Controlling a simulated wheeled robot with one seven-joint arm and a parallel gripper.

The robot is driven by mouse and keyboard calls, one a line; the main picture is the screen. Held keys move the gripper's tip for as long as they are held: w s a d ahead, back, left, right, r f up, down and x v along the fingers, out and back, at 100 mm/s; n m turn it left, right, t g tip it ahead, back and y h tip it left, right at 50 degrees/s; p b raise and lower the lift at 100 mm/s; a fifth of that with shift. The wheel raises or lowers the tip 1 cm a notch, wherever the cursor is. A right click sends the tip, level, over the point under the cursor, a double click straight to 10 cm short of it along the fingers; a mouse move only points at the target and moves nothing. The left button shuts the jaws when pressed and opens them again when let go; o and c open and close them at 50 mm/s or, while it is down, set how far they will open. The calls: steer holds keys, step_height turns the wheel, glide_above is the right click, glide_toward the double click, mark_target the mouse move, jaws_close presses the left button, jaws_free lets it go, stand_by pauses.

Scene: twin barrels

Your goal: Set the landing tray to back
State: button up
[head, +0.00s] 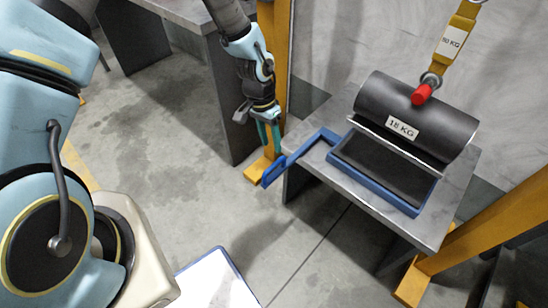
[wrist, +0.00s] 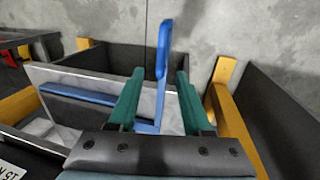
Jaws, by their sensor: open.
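The landing tray, with a blue rim (head: 374,188) and a dark inside, lies on a grey marble-topped table. A blue arm runs from its left side to an upright blue handle (head: 274,172). A black barrel marked 15 KG (head: 410,112) lies over the tray's back part and hides it. My gripper (head: 270,150) points down at the handle, just beyond the table's left edge. In the wrist view, the handle (wrist: 164,50) stands between the two green fingers of my gripper (wrist: 159,74), which are apart. I cannot tell whether either finger touches it.
A yellow hanger marked 50 KG (head: 452,40) with a red tip (head: 421,95) hangs over the barrel. Yellow posts stand behind my gripper and at the table's right. Another grey table (head: 180,12) is at the back left. Concrete floor is clear between the tables.

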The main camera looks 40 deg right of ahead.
mark_target(275, 163)
steer(key=f, duration=0.2)
steer(key=s+f, duration=0.1)
steer(key=f, duration=0.1)
steer(key=f+p, duration=0.1)
steer(key=f, duration=0.2)
steer(key=shift+s+d+f, duration=0.1)
steer(key=shift+s, duration=0.05)
jaws_close()
stand_by(1.2)
